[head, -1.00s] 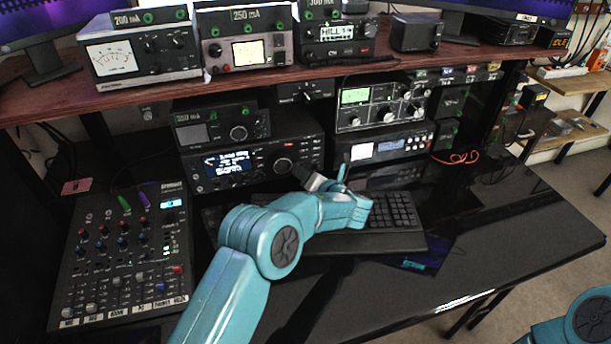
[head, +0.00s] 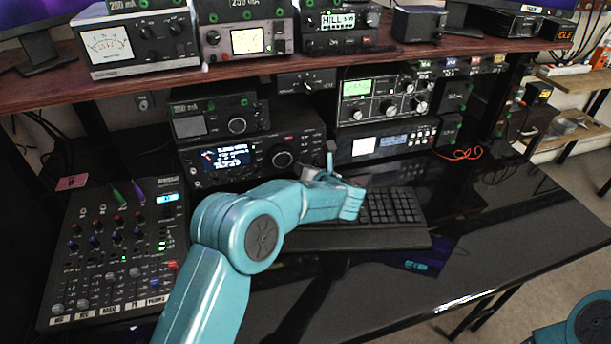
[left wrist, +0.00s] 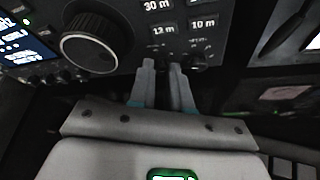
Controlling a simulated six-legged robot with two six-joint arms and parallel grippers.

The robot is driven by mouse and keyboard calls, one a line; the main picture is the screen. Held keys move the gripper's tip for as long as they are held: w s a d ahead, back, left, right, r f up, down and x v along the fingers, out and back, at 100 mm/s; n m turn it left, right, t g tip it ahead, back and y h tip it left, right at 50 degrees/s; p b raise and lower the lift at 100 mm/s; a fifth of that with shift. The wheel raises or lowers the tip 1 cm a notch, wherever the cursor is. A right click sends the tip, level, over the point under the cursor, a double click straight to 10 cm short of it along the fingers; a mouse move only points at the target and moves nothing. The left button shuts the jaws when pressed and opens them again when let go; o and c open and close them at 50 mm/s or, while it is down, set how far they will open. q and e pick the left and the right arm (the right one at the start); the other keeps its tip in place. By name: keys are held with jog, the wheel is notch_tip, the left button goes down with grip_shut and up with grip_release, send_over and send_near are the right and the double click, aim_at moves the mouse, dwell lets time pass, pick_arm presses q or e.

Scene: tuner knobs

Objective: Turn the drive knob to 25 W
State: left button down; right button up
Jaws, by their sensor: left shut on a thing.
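The black radio (head: 250,155) with a lit blue-white display and a large tuning dial (head: 283,160) stands on the desk. In the left wrist view the dial (left wrist: 92,35) is at the upper left, with "30 m", "12 m" and "10 m" buttons (left wrist: 203,25) to its right. My left gripper (left wrist: 165,66) is at the panel's lower right, just below these buttons, shut on a small knob that its fingertips mostly hide. I cannot read the knob's label or setting. In the head view my left gripper (head: 325,170) is at the radio's lower right corner. My right gripper is out of view.
A keyboard (head: 395,212) lies below and right of the radio. A mixer (head: 118,250) with several knobs stands at the left. Another unit (head: 385,143) stands close to the radio's right. The desk's right part (head: 510,225) is clear.

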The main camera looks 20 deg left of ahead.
pick_arm(q)
jog(key=shift+a+n+t+h+b, duration=0.1)
jog(key=shift+n+t+h+b, duration=0.3)
jog(key=shift+n+h+b, duration=0.7)
jog(key=shift+r+y, duration=0.1)
jog(key=shift+y, duration=0.3)
jog(key=c, duration=1.1)
grip_release()
jog(key=v, duration=1.6)
jog(key=shift+s+r, duration=0.1)
jog(key=shift+s, duration=0.05)
